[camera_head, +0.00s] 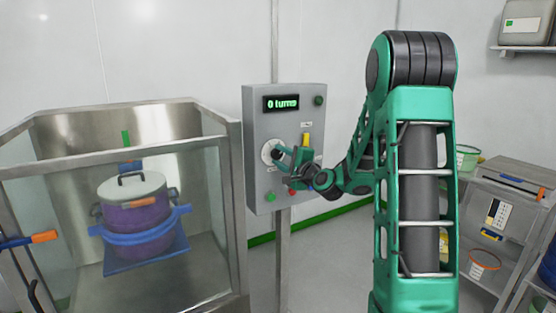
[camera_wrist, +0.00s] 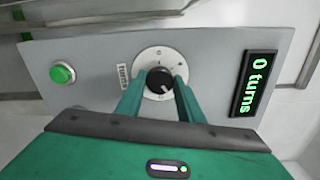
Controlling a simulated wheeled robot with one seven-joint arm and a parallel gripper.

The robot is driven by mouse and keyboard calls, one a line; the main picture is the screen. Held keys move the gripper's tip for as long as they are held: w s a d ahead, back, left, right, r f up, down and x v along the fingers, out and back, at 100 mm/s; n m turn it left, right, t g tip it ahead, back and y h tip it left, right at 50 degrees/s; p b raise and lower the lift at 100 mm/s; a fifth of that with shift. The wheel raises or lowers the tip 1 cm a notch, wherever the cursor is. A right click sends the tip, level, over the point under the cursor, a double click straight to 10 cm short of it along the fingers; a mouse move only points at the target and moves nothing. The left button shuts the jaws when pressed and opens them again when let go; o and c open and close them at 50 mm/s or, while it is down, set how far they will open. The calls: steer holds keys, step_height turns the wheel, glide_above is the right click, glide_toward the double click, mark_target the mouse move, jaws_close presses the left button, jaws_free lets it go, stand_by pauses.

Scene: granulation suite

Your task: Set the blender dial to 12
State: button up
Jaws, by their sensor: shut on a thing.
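The blender dial is a black knob on a round white scale plate (camera_wrist: 158,56), on the grey control box (camera_head: 258,190). My gripper (camera_wrist: 156,84) is shut on the dial knob (camera_wrist: 159,80), with one green finger on each side of it. In the head view my gripper (camera_head: 284,155) reaches the white dial plate (camera_head: 267,151) from the right and partly covers it. The display (camera_head: 281,102) reads "0 turns", and it reads the same in the wrist view (camera_wrist: 254,84). The scale marks are too small to read surely.
A clear-walled enclosure (camera_head: 180,190) at the left holds a purple drum (camera_head: 135,214) with a white lid. A grey cart (camera_head: 505,185) stands at the right.

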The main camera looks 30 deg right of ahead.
steer(key=m, duration=0.6)
steer(key=shift+s+f+m, duration=0.1)
steer(key=shift+f+m, duration=0.2)
stand_by(0.5)
steer(key=o, duration=1.1)
steer(key=shift+c, duration=0.2)
steer(key=shift+r, duration=0.15)
steer(key=s, duration=1)
steer(key=shift+s, duration=0.3)
